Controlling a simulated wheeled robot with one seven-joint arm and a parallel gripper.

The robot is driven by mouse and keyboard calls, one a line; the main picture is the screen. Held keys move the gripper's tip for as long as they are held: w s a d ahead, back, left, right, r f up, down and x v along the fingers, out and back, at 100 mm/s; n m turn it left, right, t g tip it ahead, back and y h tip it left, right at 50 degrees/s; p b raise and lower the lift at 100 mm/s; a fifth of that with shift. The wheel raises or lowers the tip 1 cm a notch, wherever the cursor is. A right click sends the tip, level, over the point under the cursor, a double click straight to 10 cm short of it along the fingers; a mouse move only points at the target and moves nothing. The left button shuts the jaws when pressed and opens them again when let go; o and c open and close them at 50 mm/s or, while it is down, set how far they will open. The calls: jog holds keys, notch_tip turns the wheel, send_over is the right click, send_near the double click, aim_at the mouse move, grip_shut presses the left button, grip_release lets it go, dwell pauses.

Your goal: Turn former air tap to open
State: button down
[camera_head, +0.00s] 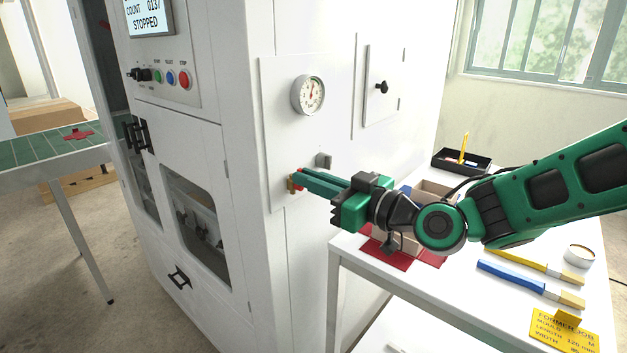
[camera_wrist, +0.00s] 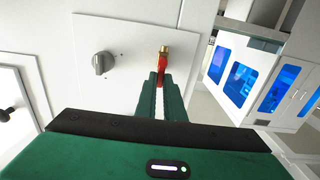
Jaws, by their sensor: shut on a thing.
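The air tap has a red lever (camera_wrist: 162,66) and a brass body (camera_wrist: 164,51), on the white panel of the machine. In the head view the brass body (camera_head: 291,185) shows just beyond my fingertips, with a bit of red beside it. My gripper (camera_head: 301,180) reaches in from the right with its green fingers closed on the red lever. In the wrist view my gripper (camera_wrist: 161,78) has its fingertips on either side of the lever, and they hide part of it.
A grey knob (camera_head: 323,160) sits close to the tap, and a round gauge (camera_head: 308,95) is above it. The machine screen (camera_head: 149,18) reads STOPPED. A white table (camera_head: 470,318) with brushes (camera_head: 530,284) and a dark tray (camera_head: 462,162) stands at the right.

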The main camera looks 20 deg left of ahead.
jog(key=shift+w+d+f, duration=0.1)
jog(key=shift+f, duration=0.15)
jog(key=c, duration=1.9)
grip_release()
jog(key=shift+o, duration=0.2)
jog(key=shift+r, duration=0.15)
jog(key=v, duration=1)
jog(key=shift+d, duration=0.3)
